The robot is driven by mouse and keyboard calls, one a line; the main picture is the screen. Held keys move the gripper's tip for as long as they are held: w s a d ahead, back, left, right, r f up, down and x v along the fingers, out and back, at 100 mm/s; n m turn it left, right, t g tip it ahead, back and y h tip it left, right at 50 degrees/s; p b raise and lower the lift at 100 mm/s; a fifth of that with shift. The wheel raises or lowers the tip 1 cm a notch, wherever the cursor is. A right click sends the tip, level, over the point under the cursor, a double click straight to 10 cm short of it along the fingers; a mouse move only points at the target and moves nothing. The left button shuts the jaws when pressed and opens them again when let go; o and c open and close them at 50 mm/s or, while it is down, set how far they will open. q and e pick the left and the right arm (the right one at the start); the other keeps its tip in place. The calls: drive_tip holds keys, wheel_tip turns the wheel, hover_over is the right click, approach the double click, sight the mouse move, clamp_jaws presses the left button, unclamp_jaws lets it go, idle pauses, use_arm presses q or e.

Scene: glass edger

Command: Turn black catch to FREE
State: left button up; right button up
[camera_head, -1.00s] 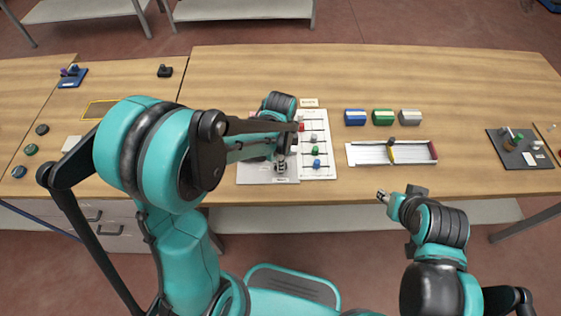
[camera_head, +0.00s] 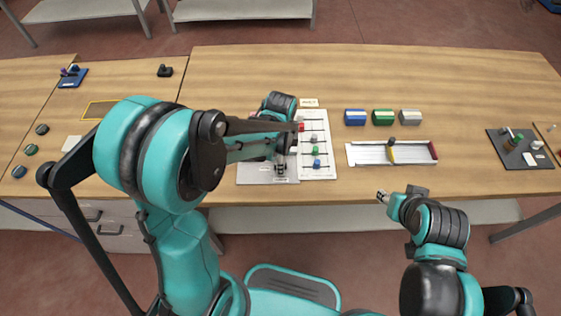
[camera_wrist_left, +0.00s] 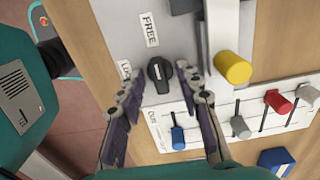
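The black catch (camera_wrist_left: 159,73) is a round knob with a raised grip on a pale panel (camera_wrist_left: 112,18), seen in the left wrist view. A FREE label (camera_wrist_left: 150,30) lies above it and a partly hidden label (camera_wrist_left: 125,70) to its left. My left gripper (camera_wrist_left: 160,80) is open, with one finger on each side of the catch. Whether the fingers touch it I cannot tell. In the head view my left gripper (camera_head: 281,160) is over the panel's front part, and the arm hides much of the panel. My right gripper (camera_head: 383,196) hangs in front of the table, away from the panel.
A yellow knob (camera_wrist_left: 233,67) stands close to the right finger. A white slider board (camera_head: 318,172) with coloured knobs adjoins the panel. A white tray (camera_head: 370,153) and blue, green and grey blocks (camera_head: 383,117) lie to the right. The far table middle is clear.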

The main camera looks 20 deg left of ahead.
use_arm(q)
drive_tip(key=shift+r, duration=0.15)
wheel_tip(320, 180, up, 12)
idle(0.4)
idle(0.4)
drive_tip(key=s+a+n+t, duration=0.2)
drive_tip(key=s+n+t, duration=0.1)
drive_tip(key=s+n, duration=0.2)
drive_tip(key=s+a+r+n+t, duration=0.1)
drive_tip(key=s+n+t, duration=0.3)
drive_tip(key=n, duration=0.6)
drive_tip(key=shift+s+a, duration=0.8)
drive_tip(key=shift+a, duration=0.05)
